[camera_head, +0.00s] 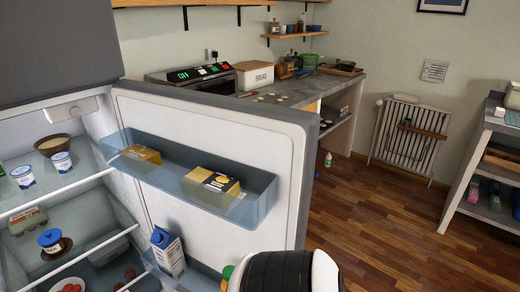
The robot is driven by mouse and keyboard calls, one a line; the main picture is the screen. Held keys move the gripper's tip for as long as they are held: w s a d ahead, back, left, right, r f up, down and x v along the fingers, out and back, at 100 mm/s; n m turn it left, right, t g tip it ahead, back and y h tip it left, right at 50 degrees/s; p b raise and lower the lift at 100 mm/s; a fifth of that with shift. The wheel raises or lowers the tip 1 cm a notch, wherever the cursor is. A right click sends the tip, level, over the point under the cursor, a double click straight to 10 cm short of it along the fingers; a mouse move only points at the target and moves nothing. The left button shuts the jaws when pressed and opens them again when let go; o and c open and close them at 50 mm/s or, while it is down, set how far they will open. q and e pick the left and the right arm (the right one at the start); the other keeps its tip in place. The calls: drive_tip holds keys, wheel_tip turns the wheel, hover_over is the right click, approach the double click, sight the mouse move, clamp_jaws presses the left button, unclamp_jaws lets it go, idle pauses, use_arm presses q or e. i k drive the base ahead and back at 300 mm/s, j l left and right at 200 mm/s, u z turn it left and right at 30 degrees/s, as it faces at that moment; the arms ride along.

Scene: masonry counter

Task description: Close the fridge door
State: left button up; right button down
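The fridge door (215,120) stands wide open at the middle left, its white inner side facing me. Its blue-tinted upper shelf (255,205) holds yellow-black boxes (212,182). The fridge interior (85,205) shows at the left, with small pots, a bowl and an egg carton on its shelves. A milk carton (168,252) stands low by the door. A black and white rounded part, apparently of my arm, covers the bottom middle and hides the lower door. Neither gripper is visible, and no contact with the door can be seen.
Behind the door, a grey counter (318,88) carries a bread box (254,75) and a stove (192,75). A shelf unit (467,165) stands at the right, a white radiator (411,132) at the far wall. The wooden floor (385,220) between is mostly clear; a small bottle (328,160) stands there.

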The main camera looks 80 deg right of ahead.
sight(271, 150)
drive_tip(key=k+l, duration=0.15)
drive_tip(key=l, duration=0.25)
drive_tip(key=k+l, duration=0.15)
drive_tip(key=l, duration=0.25)
drive_tip(key=k+l, duration=0.1)
drive_tip(key=l, duration=0.3)
drive_tip(key=k+l, duration=0.15)
drive_tip(key=l, duration=0.3)
drive_tip(key=k+l, duration=0.15)
drive_tip(key=l, duration=0.25)
drive_tip(key=k+l, duration=0.15)
drive_tip(key=l, duration=0.25)
drive_tip(key=k+l, duration=0.15)
drive_tip(key=l, duration=0.25)
